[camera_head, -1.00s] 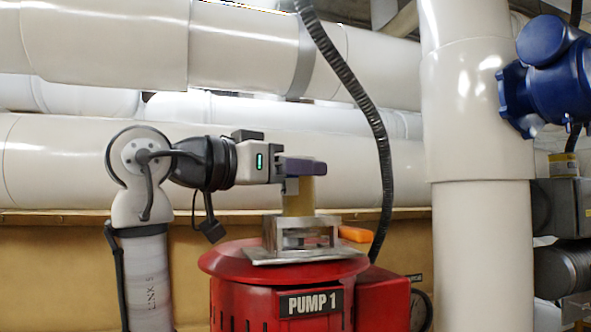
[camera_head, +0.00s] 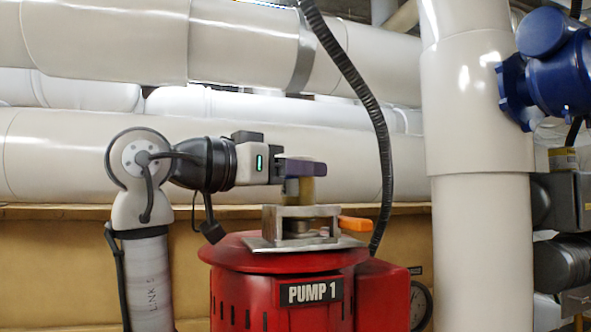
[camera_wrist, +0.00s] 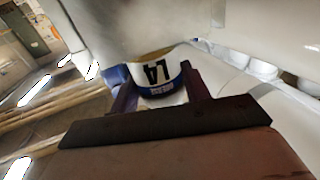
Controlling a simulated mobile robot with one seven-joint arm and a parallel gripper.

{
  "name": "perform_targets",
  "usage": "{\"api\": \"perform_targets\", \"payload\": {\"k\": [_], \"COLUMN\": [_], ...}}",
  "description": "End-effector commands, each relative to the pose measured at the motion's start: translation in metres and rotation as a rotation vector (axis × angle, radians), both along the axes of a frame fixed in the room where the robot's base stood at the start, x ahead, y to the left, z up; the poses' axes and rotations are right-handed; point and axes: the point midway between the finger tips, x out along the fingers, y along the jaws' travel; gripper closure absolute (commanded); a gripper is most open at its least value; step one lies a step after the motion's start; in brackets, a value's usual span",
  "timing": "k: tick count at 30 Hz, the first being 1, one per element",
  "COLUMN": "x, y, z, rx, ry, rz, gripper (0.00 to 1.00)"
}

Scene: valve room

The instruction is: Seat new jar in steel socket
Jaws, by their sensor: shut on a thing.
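My gripper (camera_head: 304,169) is shut on a yellowish jar (camera_head: 306,190) above the red pump marked PUMP 1. In the wrist view, the jar (camera_wrist: 157,72) sits between the two dark purple fingers and shows a white label with black marking and a blue band. The steel socket (camera_head: 276,229) is an open-sided bracket on a plate on top of the pump. The jar is upright and its lower end is at the socket's top; I cannot tell how far it enters. A grey round part shows inside the socket.
An orange handle (camera_head: 355,223) sticks out right of the socket. Another jar with a yellow band (camera_head: 563,158) stands on grey equipment at the far right. A black hose (camera_head: 384,150) hangs close behind the pump; large white pipes (camera_head: 478,110) stand right and behind.

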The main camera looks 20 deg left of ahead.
Motion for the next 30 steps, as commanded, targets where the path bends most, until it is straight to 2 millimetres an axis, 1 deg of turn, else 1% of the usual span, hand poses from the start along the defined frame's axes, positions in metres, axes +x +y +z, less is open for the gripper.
{"api": "perform_targets", "payload": {"k": [7, 20, 21, 26, 27, 30], "x": [-0.0001, -0.0001, -0.0001, -0.0001, -0.0001, -0.0001], "y": [0.0, 0.0, 0.0, 0.0, 0.0, 0.0], "z": [-0.0039, -0.004, -0.004, -0.004, -0.004, -0.0041], "rx": [-0.001, -0.001, -0.001, -0.001, -0.001, 0.0], "ry": [-0.001, -0.001, -0.001, -0.001, -0.001, 0.0], "rz": [0.0, 0.0, 0.0, 0.0, 0.0, 0.0], "gripper": [0.86, 0.86, 0.51, 0.3, 0.28, 0.28]}}
